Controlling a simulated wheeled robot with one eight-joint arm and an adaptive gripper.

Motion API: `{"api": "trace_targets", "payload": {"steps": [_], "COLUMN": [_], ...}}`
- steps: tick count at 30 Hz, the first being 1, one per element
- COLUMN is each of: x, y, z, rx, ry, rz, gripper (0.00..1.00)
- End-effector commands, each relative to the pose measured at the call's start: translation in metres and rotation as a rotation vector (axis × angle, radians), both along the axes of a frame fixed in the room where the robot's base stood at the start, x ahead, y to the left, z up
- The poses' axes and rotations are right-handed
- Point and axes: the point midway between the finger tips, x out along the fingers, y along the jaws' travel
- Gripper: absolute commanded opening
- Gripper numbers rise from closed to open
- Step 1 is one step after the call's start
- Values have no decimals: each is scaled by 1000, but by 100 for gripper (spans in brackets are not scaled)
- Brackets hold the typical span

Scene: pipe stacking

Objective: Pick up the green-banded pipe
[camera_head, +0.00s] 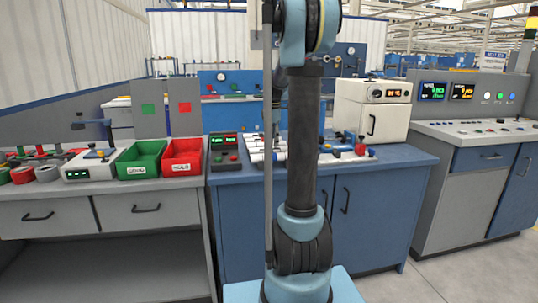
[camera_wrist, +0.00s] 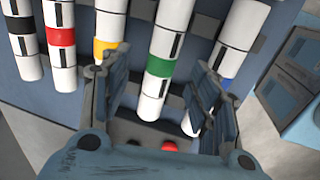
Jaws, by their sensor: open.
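The green-banded pipe (camera_wrist: 165,52) is white with a green ring and lies between the two fingers of my open gripper (camera_wrist: 154,76) in the wrist view. No contact between the fingers and this pipe shows. White pipes with a black band (camera_wrist: 20,28), a red band (camera_wrist: 60,36) and a yellow band (camera_wrist: 107,28) lie to its left. A blue-banded pipe (camera_wrist: 241,30) lies to its right, partly hidden by the right finger. In the head view my arm hides much of the pipe area, and single bands are too small to tell.
The pipes are on a blue bench (camera_head: 378,200). A white box-shaped device (camera_head: 370,108) stands at its back right, and a dark control panel (camera_head: 225,158) at its left. A green bin (camera_head: 140,160) and a red bin (camera_head: 183,157) stand on the grey bench at left.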

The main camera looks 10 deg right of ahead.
Motion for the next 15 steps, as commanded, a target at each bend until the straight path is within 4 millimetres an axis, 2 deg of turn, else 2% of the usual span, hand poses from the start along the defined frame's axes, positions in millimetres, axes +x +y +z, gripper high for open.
{"api": "trace_targets", "payload": {"steps": [5,15], "x": [1,7], "y": [1,7], "z": [-9,-50], "rx": [0,0], "ry": [0,0], "rz": [0,-1], "gripper": [56,56]}}
